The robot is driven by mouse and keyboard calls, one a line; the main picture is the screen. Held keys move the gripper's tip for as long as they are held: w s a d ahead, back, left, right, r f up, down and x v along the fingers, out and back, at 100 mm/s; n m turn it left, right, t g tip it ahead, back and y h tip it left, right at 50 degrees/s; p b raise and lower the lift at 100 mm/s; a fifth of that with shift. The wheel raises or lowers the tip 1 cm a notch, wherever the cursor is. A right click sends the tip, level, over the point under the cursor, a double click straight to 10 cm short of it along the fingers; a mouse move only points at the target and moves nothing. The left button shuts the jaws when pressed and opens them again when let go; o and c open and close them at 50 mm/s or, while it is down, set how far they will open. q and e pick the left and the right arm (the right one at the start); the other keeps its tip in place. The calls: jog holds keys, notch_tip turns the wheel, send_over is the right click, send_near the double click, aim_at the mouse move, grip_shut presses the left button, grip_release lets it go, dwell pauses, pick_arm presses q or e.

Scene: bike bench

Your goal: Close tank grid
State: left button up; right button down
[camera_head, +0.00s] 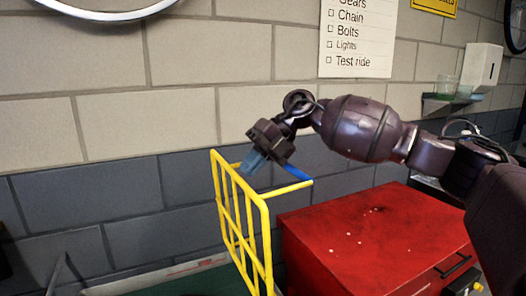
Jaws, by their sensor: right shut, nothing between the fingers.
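The yellow tank grid (240,222) stands raised, steeply upright, left of the red cabinet. A yellow bar sticks out from its upper part to the right and ends near the blue piece (298,174). The tank (165,284) shows only as a pale rim with a green inside at the bottom edge. My left gripper is not in view.
A red cabinet (365,235) with a black handle stands right of the grid, below my right arm. A brick wall (120,130) is close behind. A checklist poster (357,38) and a small shelf (450,103) with a glass are on the wall. The air left of the grid is clear.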

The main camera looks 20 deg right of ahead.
jog(key=shift+a+f, duration=0.35)
jog(key=shift+a, duration=0.1)
